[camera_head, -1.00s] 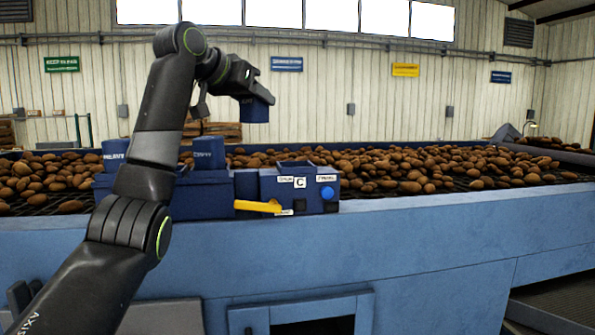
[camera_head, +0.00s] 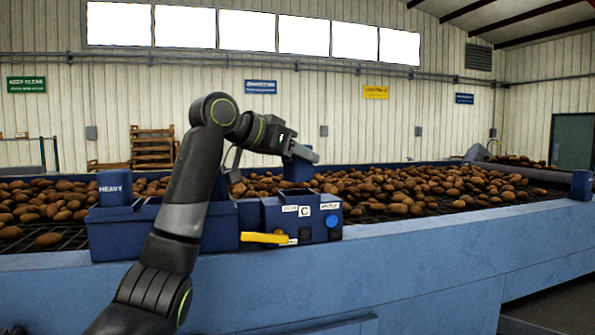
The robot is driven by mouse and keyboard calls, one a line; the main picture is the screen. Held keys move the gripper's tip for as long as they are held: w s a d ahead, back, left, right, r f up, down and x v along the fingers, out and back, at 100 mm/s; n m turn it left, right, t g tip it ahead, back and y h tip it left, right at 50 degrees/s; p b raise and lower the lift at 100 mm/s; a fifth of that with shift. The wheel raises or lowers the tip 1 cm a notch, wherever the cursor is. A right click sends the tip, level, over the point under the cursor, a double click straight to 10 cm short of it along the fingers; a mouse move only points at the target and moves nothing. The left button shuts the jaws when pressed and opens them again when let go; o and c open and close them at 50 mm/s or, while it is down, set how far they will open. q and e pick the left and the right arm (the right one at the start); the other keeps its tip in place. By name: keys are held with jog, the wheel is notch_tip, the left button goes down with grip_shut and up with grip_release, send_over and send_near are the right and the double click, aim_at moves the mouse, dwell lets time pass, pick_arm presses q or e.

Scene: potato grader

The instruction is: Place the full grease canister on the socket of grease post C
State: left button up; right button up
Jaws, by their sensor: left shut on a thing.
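My left gripper (camera_head: 301,153) is shut on a dark blue grease canister (camera_head: 298,171). It holds the canister upright just above and behind the socket (camera_head: 297,193) on top of grease post C (camera_head: 318,215). I cannot tell whether the canister is apart from the socket or how well it lines up in depth. The post is a blue box with a white C label. A yellow lever (camera_head: 264,238) sticks out at its left, and a blue button (camera_head: 331,221) is on its right face. My right gripper is out of view.
A blue canister marked HEAVY (camera_head: 115,190) stands on the blue rack (camera_head: 115,235) at the left. My left arm hides part of the rack. Potatoes (camera_head: 420,190) cover the belt behind. The blue grader side (camera_head: 440,260) runs along the front.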

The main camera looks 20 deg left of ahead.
aim_at(288, 169)
pick_arm(q)
notch_tip(288, 169, down, 3)
jog(key=shift+d+p, duration=0.1)
jog(key=shift+p, duration=0.35)
jog(key=shift+f, duration=0.3)
jog(key=o, duration=1.1)
jog(key=shift+f, duration=0.15)
jog(key=shift+o, duration=0.2)
